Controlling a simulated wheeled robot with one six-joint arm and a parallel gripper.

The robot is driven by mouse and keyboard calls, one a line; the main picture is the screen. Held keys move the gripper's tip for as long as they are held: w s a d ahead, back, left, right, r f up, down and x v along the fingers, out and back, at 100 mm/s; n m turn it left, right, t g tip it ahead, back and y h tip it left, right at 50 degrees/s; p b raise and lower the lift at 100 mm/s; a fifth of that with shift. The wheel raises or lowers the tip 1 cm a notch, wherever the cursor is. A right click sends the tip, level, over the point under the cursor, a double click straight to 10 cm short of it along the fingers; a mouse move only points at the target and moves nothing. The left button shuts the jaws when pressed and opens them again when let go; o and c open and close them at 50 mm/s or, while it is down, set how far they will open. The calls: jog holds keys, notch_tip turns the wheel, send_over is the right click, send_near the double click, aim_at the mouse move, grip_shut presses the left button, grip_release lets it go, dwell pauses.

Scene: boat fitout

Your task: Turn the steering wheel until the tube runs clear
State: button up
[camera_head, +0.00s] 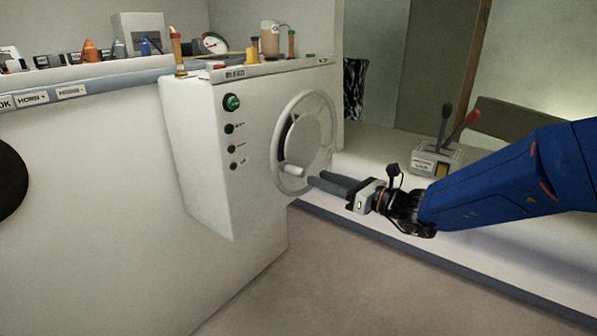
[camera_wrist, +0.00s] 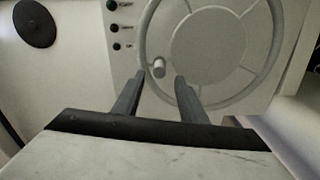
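The steering wheel (camera_head: 331,112) is a pale ring on the right face of a white console box labelled BLEED. Its handle knob (camera_head: 292,170) sticks out at the lower left of the rim; the knob also shows in the wrist view (camera_wrist: 159,68). My gripper (camera_head: 318,179) reaches in from the right, its fingertips just short of the knob. In the wrist view my gripper (camera_wrist: 160,78) has its two fingers apart, with the knob between and just beyond the tips. A bottle (camera_head: 268,40) with a thin tube (camera_head: 284,25) stands atop the box; the tube's contents are too small to tell.
The white box (camera_head: 200,165) has a green lamp (camera_head: 232,102) and several dark buttons. A gauge (camera_head: 212,44) and small coloured fittings stand on and behind it. A lever unit (camera_head: 437,158) with black and red handles sits on the bench at right. The floor below is clear.

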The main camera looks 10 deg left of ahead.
aim_at(304, 173)
jog(key=x, duration=0.8)
jog(key=shift+w+a, duration=0.15)
jog(key=shift+a, duration=0.2)
grip_shut()
